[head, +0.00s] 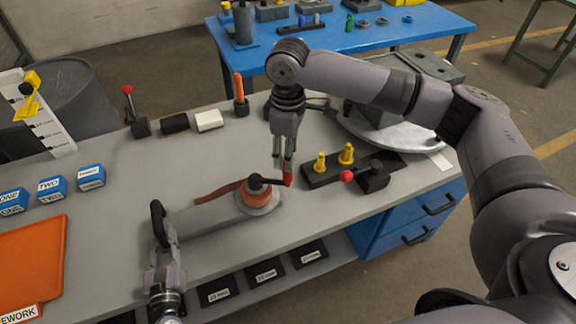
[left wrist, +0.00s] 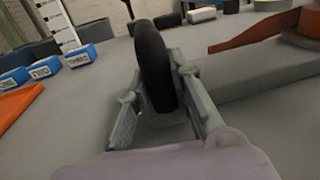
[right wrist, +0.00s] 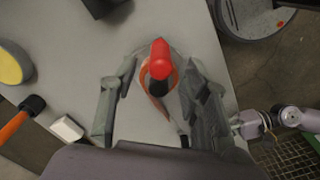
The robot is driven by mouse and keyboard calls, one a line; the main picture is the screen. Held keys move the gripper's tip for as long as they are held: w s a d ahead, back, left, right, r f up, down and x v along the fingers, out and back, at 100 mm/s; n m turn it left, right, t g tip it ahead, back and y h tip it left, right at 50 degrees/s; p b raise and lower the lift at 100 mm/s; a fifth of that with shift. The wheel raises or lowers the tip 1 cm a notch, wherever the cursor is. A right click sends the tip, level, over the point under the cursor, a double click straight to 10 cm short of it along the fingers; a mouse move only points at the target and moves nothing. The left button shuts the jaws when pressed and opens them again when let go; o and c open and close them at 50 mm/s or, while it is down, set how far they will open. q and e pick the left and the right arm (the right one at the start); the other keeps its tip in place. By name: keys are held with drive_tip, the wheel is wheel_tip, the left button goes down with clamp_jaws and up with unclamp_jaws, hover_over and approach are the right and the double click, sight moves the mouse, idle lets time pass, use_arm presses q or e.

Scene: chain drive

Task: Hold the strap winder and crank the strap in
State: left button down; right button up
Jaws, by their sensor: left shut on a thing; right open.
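The strap winder (head: 258,198) is a round base with an orange-brown strap coil on a long grey bar on the table. A strap tail (head: 215,194) runs left from the coil. A black crank arm with a red knob (head: 287,179) sits on top; the red knob also shows in the right wrist view (right wrist: 160,58). My left gripper (head: 164,240) is shut on the black handle (head: 158,222) at the bar's left end, also seen in the left wrist view (left wrist: 155,65). My right gripper (head: 284,165) is open, pointing down, its fingers on either side of the red knob.
A black block with yellow pegs (head: 320,172) and a red-knobbed lever (head: 347,176) stand right of the winder. Blue numbered blocks (head: 52,188) and an orange mat (head: 32,268) lie at the left. A white block (head: 209,120) sits behind. The table's middle left is clear.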

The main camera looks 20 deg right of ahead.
drive_tip(key=shift+f, duration=2.75)
drive_tip(key=shift+c, duration=0.5)
clamp_jaws()
